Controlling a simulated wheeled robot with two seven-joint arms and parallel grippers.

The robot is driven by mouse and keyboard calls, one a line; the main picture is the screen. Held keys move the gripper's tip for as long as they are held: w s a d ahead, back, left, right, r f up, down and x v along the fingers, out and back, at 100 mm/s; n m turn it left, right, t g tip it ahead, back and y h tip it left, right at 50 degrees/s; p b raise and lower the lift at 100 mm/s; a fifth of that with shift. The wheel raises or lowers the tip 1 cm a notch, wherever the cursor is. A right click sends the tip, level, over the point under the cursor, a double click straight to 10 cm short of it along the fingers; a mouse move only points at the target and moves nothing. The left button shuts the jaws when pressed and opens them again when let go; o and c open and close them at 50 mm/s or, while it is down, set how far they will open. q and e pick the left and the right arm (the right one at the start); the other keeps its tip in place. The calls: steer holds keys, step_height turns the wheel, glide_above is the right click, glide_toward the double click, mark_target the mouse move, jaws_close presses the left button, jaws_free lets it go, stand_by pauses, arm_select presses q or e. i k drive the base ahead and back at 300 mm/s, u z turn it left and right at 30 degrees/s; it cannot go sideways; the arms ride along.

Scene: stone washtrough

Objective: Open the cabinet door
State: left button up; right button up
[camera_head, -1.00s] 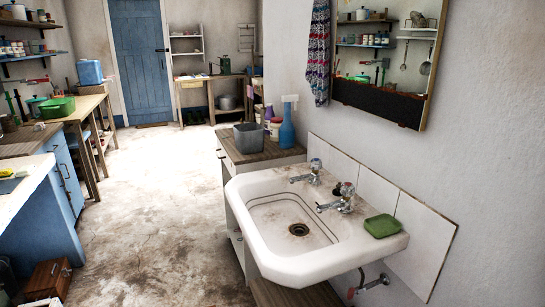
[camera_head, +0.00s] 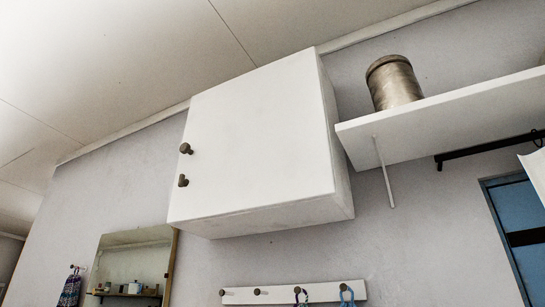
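A white wall cabinet (camera_head: 262,140) hangs high on the grey wall, just under the ceiling. Its front appears closed. Two dark round knobs sit near the left edge of the front: an upper knob (camera_head: 186,148) and a lower knob (camera_head: 183,181). I cannot make out a seam between separate doors. The inside of the cabinet is hidden. Neither of my grippers shows in the head view.
A white shelf (camera_head: 450,115) with a metal canister (camera_head: 393,82) adjoins the cabinet's right side. Below are a peg rail (camera_head: 290,293) with hanging loops and a mirror (camera_head: 130,270). A blue door (camera_head: 518,225) is at the right.

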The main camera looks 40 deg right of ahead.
mark_target(258, 139)
steer(key=z, duration=1.75)
steer(key=k, duration=1.15)
steer(key=u, duration=0.35)
